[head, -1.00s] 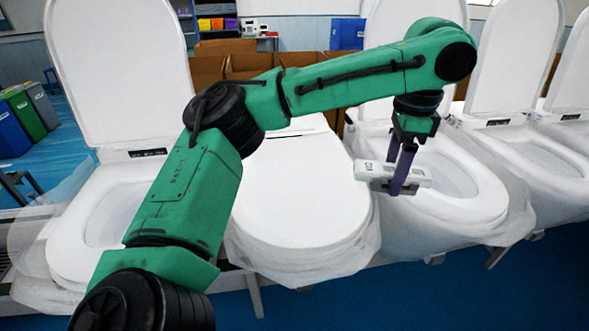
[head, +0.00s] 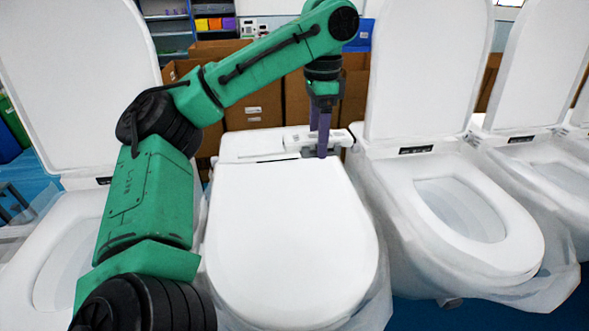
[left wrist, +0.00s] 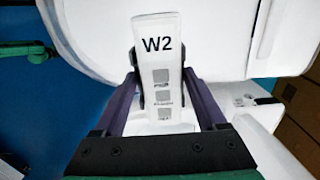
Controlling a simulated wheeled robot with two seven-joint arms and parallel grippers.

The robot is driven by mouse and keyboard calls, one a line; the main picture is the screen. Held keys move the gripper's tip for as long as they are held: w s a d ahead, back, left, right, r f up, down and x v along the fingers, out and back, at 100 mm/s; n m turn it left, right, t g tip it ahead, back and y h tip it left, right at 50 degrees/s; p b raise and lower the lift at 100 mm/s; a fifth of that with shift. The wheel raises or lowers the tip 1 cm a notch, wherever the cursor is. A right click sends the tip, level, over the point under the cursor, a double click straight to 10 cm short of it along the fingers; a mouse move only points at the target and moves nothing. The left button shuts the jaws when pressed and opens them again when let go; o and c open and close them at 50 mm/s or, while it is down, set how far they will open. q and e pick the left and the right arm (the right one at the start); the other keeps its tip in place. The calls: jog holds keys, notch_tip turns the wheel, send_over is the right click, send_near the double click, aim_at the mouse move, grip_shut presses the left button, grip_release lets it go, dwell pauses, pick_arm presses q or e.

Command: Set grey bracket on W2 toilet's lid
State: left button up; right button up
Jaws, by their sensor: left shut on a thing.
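My left gripper (head: 319,147) is shut on a pale grey-white bracket (head: 298,137). The bracket is at the back end of a closed toilet lid (head: 290,240), near the hinge; whether it touches the toilet is not clear. In the left wrist view the bracket (left wrist: 156,55) is between both fingers and shows a "W2" label with small square markings. The closed white lid fills the middle of the head view, and its broad top is bare.
Toilets with raised lids stand on both sides: one at left (head: 68,265), one at right (head: 460,210), more beyond. Cardboard boxes (head: 255,105) and shelves are behind. Clear plastic wrap hangs around the toilets. Blue floor shows at lower right.

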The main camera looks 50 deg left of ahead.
pick_arm(q)
notch_tip(320, 180, down, 12)
jog(key=s+d+r+b, duration=0.1)
jog(key=s+b, duration=0.1)
jog(key=b, duration=0.8)
send_over(313, 217)
jog(key=f, duration=0.5)
jog(key=shift+w+a, duration=0.15)
jog(key=shift+a, duration=0.05)
jog(key=shift+s+d+f, duration=0.1)
jog(key=shift+s+f, duration=0.05)
jog(key=shift+f, duration=0.5)
jog(key=shift+s+d+f, duration=0.1)
jog(key=shift+f, duration=0.75)
jog(key=shift+w+a, duration=0.1)
pick_arm(e)
notch_tip(313, 217, down, 11)
jog(key=s, duration=0.1)
jog(key=shift+s+d, duration=0.15)
jog(key=shift+d, duration=0.15)
pick_arm(q)
jog(key=shift+f, duration=0.15)
pick_arm(e)
jog(key=shift+f, duration=0.1)
pick_arm(q)
jog(key=o, duration=1.3)
pick_arm(e)
jog(key=shift+s, duration=0.1)
